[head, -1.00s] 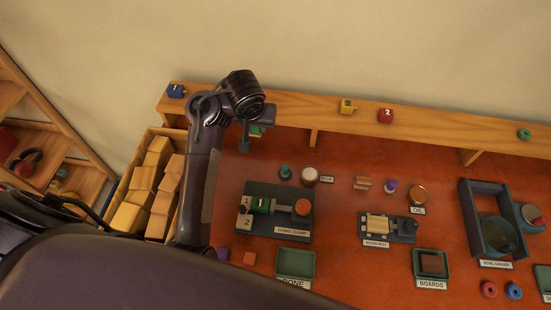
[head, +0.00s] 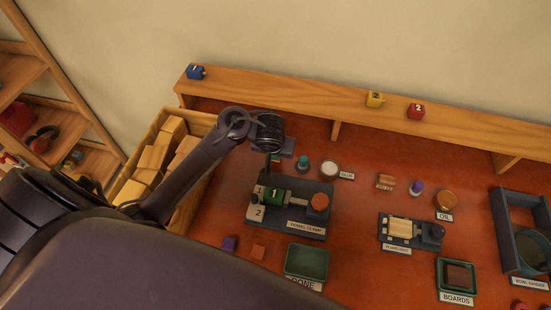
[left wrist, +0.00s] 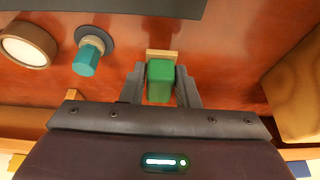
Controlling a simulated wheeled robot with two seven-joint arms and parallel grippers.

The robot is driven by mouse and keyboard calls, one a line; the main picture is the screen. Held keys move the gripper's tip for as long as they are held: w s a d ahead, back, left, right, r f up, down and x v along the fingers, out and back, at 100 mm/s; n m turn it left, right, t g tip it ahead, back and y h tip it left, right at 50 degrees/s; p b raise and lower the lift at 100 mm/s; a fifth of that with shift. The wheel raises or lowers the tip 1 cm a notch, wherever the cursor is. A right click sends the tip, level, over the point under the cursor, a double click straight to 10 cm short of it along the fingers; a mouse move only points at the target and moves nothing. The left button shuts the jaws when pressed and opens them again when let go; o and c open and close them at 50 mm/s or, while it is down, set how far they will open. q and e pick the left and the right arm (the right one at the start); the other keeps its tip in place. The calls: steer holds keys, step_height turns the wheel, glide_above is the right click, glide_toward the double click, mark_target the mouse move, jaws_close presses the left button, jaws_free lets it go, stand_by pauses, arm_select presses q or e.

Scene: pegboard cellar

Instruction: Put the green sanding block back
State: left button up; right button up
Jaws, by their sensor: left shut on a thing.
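The green sanding block (left wrist: 160,82) is between the two fingers of my left gripper (left wrist: 160,90) in the left wrist view, and the fingers are shut on it. A tan strip (left wrist: 162,54) shows at its far edge; I cannot tell whether it is part of the block. In the head view my left gripper (head: 274,158) is over the red bench, behind the dowel clamp (head: 290,228). The block is hidden there by my wrist. My right gripper is not in view.
A teal-topped peg (head: 303,163) and a glue jar (head: 329,170) stand right of the gripper. A wooden ledge (head: 300,98) with coloured blocks runs behind. A box of wood blocks (head: 190,116) is at left.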

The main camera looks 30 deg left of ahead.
arm_select(q)
step_height(320, 180, down, 2)
steer(key=shift+a+f+b, duration=0.1)
steer(key=shift+f+b, duration=0.15)
steer(key=shift+b, duration=0.05)
steer(key=shift+w, duration=0.1)
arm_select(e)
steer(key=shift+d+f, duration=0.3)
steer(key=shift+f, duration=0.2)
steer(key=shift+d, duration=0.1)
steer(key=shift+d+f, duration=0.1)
arm_select(q)
steer(key=shift+f, duration=0.2)
steer(key=o, duration=0.9)
steer(key=shift+o, duration=0.2)
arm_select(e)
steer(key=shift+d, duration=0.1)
